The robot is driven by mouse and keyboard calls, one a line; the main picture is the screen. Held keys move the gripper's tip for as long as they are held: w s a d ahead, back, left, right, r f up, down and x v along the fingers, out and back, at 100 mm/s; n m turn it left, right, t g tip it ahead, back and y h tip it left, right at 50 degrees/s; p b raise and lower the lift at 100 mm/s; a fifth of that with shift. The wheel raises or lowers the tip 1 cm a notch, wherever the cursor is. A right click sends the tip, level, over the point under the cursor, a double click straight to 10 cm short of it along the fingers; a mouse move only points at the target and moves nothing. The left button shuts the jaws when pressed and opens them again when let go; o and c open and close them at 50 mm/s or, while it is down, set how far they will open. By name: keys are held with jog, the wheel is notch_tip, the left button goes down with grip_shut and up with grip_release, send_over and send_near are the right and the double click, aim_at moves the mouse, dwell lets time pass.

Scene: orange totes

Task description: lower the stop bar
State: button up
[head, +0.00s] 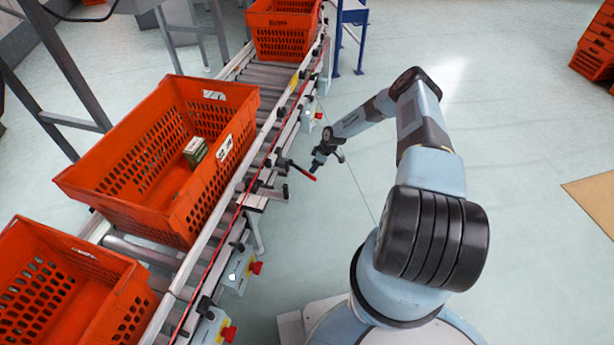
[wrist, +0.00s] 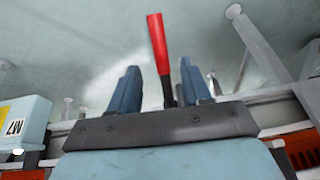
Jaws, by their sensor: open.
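The stop bar's lever shows as a black rod with a red grip (head: 304,172), sticking out from the right side of the conveyor in the head view. In the wrist view the red grip (wrist: 157,42) points up the picture, between and beyond my two blue fingers. My gripper (head: 316,167) is close to the outer end of the red grip. In the wrist view my gripper (wrist: 159,70) is open, with a gap on both sides of the lever. Whether a finger touches the lever cannot be told. The lever's pivot is partly hidden.
An orange tote (head: 130,205) holding a small box (head: 195,151) stands on the roller conveyor (head: 143,252) beside the lever. Other totes stand in front (head: 30,262) and behind (head: 285,45). Control boxes (head: 240,270) line the conveyor's side.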

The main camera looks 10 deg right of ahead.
aim_at(308, 175)
jog(key=x, duration=0.8)
jog(key=shift+f, duration=0.2)
jog(key=shift+c, duration=0.5)
grip_shut()
